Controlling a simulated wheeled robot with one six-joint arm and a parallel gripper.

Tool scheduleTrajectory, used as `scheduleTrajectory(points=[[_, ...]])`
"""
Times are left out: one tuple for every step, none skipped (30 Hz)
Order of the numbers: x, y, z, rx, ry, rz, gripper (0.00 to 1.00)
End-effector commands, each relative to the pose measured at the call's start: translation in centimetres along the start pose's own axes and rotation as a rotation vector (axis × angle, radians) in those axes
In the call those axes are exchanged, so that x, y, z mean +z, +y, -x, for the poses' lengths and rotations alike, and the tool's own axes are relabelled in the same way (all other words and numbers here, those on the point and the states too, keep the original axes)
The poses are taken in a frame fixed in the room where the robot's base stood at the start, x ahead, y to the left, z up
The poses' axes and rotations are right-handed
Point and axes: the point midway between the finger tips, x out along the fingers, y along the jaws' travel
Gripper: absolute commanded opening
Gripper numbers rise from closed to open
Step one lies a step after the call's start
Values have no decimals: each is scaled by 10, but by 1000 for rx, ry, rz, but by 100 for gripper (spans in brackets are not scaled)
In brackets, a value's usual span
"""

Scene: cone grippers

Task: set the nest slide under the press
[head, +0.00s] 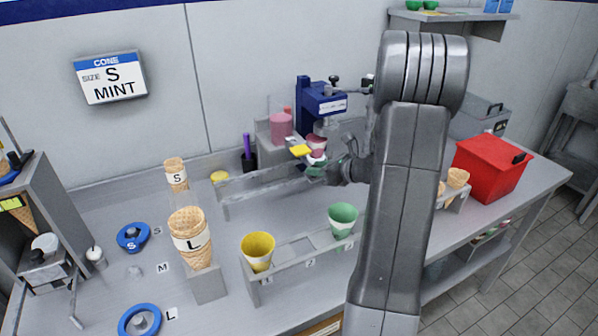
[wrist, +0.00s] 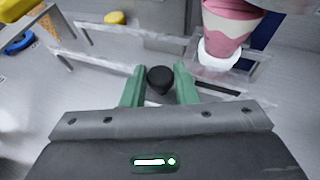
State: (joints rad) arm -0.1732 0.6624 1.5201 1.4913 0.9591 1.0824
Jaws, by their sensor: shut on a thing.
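My gripper (head: 322,167) reaches to the rails at the back of the bench. In the wrist view its green fingers (wrist: 160,88) are shut on a round black knob (wrist: 160,77), which appears to be the nest slide's handle. The slide's pale nest plate (wrist: 205,72) lies between the rails, partly hidden. A pink and white cone-shaped piece (wrist: 228,28) stands in a white ring on it, right of the fingers. The blue press (head: 320,97) stands just behind my gripper in the head view. Whether the nest is directly under the press head I cannot tell.
Pale rails (head: 262,190) run left from the press. In front is a grey rack with a yellow cup (head: 257,252) and a green cup (head: 342,220). Cones marked L (head: 190,238) and S (head: 176,175) stand left. A red bin (head: 490,168) is right.

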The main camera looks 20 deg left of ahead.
Motion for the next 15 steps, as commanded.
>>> scheduleTrajectory(points=[[0,-13,5,-4,-1,-1,0],[-1,-18,7,-4,-1,-1,0],[-2,-24,9,-2,-2,-1,0],[-2,-27,11,-2,-2,-1,0],[-3,-30,12,-2,-2,-1,0],[-4,-33,13,-2,-2,-1,0],[-4,-34,14,-2,-1,-1,0],[-4,-35,14,-2,-1,0,0],[-5,-36,14,-2,-1,0,0],[-5,-36,14,-2,-1,0,0],[-5,-36,14,-2,-1,1,0],[-5,-36,14,-3,-1,1,0],[-5,-36,14,-3,-1,1,0],[-4,-36,14,-4,-1,1,0],[-4,-36,14,-5,-1,1,0]])
